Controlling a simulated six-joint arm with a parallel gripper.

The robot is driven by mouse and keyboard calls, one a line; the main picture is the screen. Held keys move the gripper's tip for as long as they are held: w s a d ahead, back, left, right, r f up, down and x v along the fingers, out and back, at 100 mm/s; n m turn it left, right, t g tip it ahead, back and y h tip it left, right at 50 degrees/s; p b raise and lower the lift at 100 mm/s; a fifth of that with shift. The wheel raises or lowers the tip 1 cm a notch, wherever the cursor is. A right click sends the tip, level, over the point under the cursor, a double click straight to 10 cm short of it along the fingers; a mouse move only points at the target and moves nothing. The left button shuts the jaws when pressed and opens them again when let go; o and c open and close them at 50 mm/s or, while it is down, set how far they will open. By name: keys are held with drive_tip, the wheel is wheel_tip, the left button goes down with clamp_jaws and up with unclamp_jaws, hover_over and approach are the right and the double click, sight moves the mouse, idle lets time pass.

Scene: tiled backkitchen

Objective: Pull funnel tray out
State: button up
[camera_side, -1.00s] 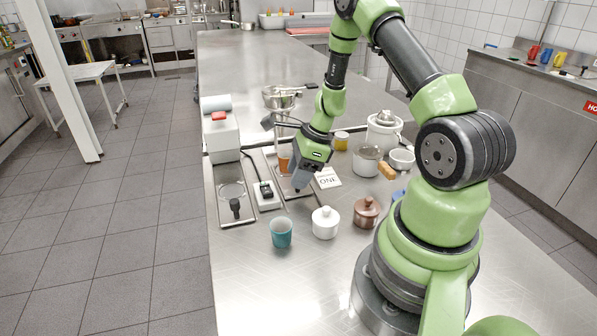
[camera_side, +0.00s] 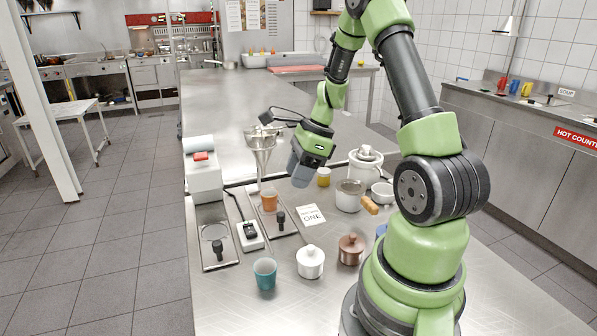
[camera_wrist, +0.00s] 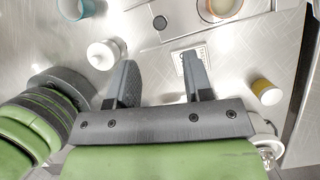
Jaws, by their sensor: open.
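The funnel tray (camera_side: 288,232) is a shallow metal tray on the steel table, below a tall metal funnel (camera_side: 262,150). An orange cup (camera_side: 269,201) stands on it, and a black knob (camera_side: 281,219) rises near its front end. In the wrist view the knob (camera_wrist: 160,22) and part of the orange-rimmed cup (camera_wrist: 219,7) show at the top. My gripper (camera_side: 299,178) hangs above the table, up and to the right of the knob, apart from it. In the wrist view its two fingers (camera_wrist: 160,72) are spread with nothing between them.
A second tray (camera_side: 215,240) lies left, with a switch box (camera_side: 250,236) between the trays. A teal cup (camera_side: 265,273), white jar (camera_side: 310,262) and brown jar (camera_side: 351,249) stand in front. A printed card (camera_side: 309,215) lies right of the funnel tray. A saucepan (camera_side: 349,196) stands farther right.

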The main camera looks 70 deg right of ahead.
sight(281, 213)
drive_tip(key=w+a+n+g+h, duration=0.1)
drive_tip(key=n, duration=0.2)
drive_tip(key=w+n+g+h, duration=0.1)
drive_tip(key=n, duration=0.3)
drive_tip(key=w+a+n+g+h, duration=0.1)
drive_tip(key=n, duration=0.2)
drive_tip(key=shift+a+r+n+g, duration=0.1)
drive_tip(key=shift+a+n+g, duration=0.2)
drive_tip(key=shift+a, duration=0.05)
wheel_tip(281, 213, down, 10)
drive_tip(key=shift+r, duration=0.15)
